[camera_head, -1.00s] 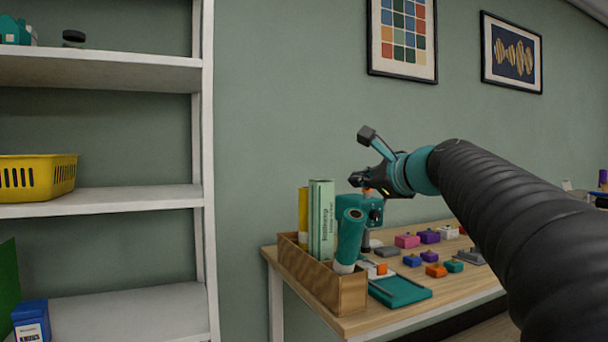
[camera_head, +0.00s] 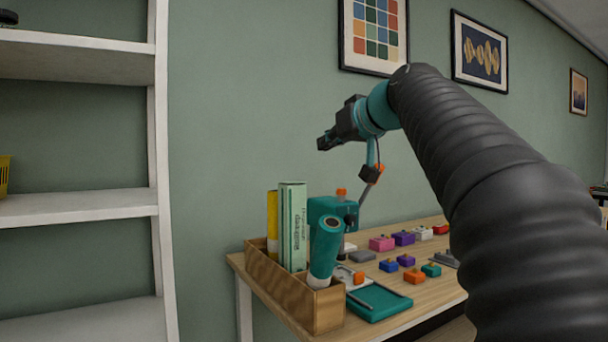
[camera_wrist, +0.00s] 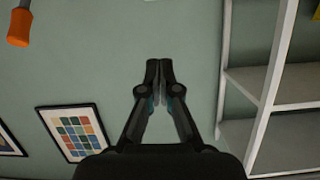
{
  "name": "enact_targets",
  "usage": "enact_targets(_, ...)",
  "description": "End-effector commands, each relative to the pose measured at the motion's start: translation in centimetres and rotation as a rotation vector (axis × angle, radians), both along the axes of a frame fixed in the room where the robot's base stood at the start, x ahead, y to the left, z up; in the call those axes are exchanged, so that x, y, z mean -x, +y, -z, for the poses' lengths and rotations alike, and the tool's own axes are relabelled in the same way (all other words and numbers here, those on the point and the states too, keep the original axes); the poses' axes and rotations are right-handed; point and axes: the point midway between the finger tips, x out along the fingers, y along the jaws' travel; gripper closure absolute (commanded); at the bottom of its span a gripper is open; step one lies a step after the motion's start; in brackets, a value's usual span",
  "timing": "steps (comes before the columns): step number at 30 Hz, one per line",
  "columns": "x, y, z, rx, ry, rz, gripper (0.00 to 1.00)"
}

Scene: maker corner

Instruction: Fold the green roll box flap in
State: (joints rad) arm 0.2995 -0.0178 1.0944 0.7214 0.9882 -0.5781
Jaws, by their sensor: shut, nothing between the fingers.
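The green roll box (camera_head: 292,226) is a tall, light green carton with dark lettering. It stands upright in a wooden bin (camera_head: 300,291) at the left end of the table, between a yellow item and a teal roll. Whether its top flap is up or folded is too small to tell. My gripper (camera_head: 325,143) is above and to the right of the box, well apart from it, pointing left. In the wrist view my gripper (camera_wrist: 159,84) is shut and empty, facing the wall. The box is not clearly seen in the wrist view.
A teal roll (camera_head: 325,248) leans in the bin. A teal machine (camera_head: 331,209) with an orange knob stands behind it. Several coloured blocks and a teal tray (camera_head: 373,303) lie on the table (camera_head: 415,282). A white shelf (camera_head: 75,205) stands left. The air above the box is free.

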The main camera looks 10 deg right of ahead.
Motion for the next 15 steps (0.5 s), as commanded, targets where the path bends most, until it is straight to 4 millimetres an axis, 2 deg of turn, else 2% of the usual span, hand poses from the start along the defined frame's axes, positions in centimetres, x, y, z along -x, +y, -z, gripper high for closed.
enact_targets(8,-1.0,0.4,0.3,0.071,-0.021,-0.027,1.00)
enact_targets(15,-4.5,1.5,1.4,0.070,-0.020,-0.026,1.00)
